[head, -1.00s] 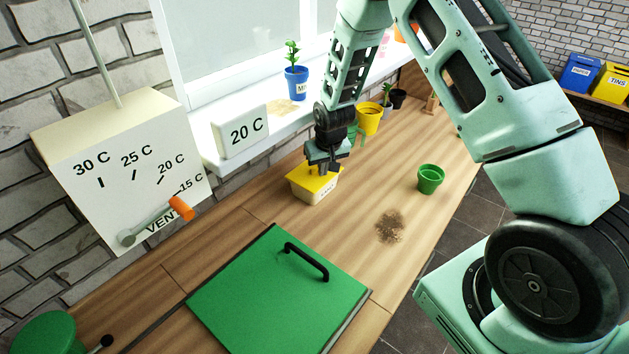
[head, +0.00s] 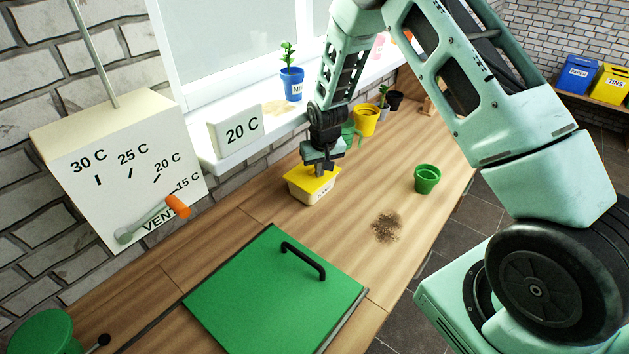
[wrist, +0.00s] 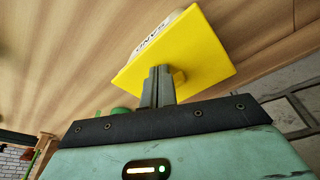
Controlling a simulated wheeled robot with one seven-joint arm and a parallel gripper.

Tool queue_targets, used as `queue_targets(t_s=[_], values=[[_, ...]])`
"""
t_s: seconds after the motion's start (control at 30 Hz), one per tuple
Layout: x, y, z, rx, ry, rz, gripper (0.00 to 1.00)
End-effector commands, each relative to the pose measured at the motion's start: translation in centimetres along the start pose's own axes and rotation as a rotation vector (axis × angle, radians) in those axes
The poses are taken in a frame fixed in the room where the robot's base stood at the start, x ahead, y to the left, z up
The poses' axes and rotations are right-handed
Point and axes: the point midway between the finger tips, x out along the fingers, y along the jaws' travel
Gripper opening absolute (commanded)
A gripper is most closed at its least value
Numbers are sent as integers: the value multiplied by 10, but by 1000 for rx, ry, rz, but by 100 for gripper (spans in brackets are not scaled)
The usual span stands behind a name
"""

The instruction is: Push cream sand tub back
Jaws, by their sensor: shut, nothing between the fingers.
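The cream sand tub (head: 311,193) stands on the wooden bench near the wall, with a yellow lid (head: 300,180) on it. In the wrist view the yellow lid (wrist: 182,50) fills the upper middle, and part of the cream side with the word SAND (wrist: 150,40) shows beyond it. My gripper (head: 320,168) is shut and empty, at the lid's far right edge in the head view. In the wrist view my fingers (wrist: 160,75) overlap the lid's near edge; I cannot tell if they touch it.
A green pot (head: 427,179) and a brown soil patch (head: 386,227) are on the bench to the right. A green hatch with a black handle (head: 275,290) lies in front. A yellow pot (head: 366,121) and other pots stand behind the gripper.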

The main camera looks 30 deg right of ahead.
Motion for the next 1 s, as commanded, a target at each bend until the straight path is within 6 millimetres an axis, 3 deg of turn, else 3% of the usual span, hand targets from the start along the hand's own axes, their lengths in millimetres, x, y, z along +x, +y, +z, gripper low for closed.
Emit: queue_targets(t_s=[0.03, 0.4, 1.0], values=[[-4, -18, -22, -14, 46, -22, 0], [-4, -16, -26, -8, 49, -19, 0], [-22, -1, -1, -14, 52, -21, 0]])
